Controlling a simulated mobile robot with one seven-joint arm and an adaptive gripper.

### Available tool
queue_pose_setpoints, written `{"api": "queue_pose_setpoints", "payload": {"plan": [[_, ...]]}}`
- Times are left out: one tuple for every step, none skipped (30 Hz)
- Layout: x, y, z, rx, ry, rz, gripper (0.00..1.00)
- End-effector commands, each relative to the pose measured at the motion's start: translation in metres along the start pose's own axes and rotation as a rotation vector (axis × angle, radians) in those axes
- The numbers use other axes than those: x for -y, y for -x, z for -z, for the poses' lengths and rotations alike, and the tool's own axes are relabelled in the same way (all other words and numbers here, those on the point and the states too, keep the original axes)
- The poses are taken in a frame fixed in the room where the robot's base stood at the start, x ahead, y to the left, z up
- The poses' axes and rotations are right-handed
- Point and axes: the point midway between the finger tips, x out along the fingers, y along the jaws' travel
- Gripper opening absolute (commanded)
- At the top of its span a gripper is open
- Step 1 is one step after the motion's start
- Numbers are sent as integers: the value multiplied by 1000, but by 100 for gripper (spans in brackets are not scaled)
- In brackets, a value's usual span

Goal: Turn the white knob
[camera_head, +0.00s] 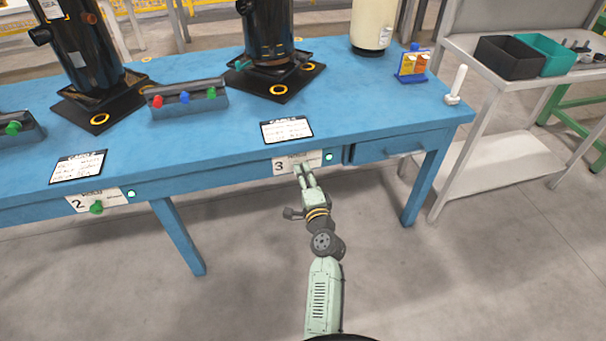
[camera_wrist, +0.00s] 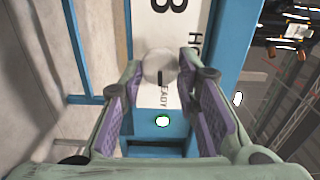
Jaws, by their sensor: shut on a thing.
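The white knob (camera_wrist: 160,68) is round with a short black mark on it. It sits on the white panel labelled 3 (camera_head: 283,165) on the blue table's front edge. In the wrist view it lies between the tips of my gripper (camera_wrist: 161,72), which is shut on it. In the head view my gripper (camera_head: 305,177) reaches up to that panel from below, and its fingers hide the knob. The word READY shows beside the knob in the wrist view. A small lit green light (camera_head: 329,157) is at the panel's right end.
The blue table (camera_head: 215,142) carries black cylinders and a box with coloured buttons (camera_head: 187,98). A drawer (camera_head: 390,150) is to the right. The floor before the table is clear.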

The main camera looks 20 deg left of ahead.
Motion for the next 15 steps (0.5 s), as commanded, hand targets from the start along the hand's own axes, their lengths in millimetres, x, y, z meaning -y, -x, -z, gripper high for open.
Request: {"api": "queue_pose_setpoints", "payload": {"plan": [[0, 0, 0, 0, -15, 0, 1], [0, 0, 0, 0, -23, 0, 1], [0, 0, 0, 0, -32, 0, 1], [0, 0, 0, 0, -37, 0, 1], [0, 0, 0, 0, -41, 0, 1], [0, 0, 0, -1, -45, 0, 1], [0, 0, 0, -1, -48, 0, 1], [0, 0, 0, -1, -50, 0, 2], [0, 0, 0, -1, -52, 0, 2], [0, 0, 0, -1, -53, 0, 2], [0, 0, 0, -1, -54, 0, 2], [-1, 0, 0, -1, -55, 0, 2], [-1, 0, 0, -1, -55, 0, 2], [-1, 0, 0, -1, -55, 0, 2], [-1, 0, 0, -1, -54, 0, 2]]}}
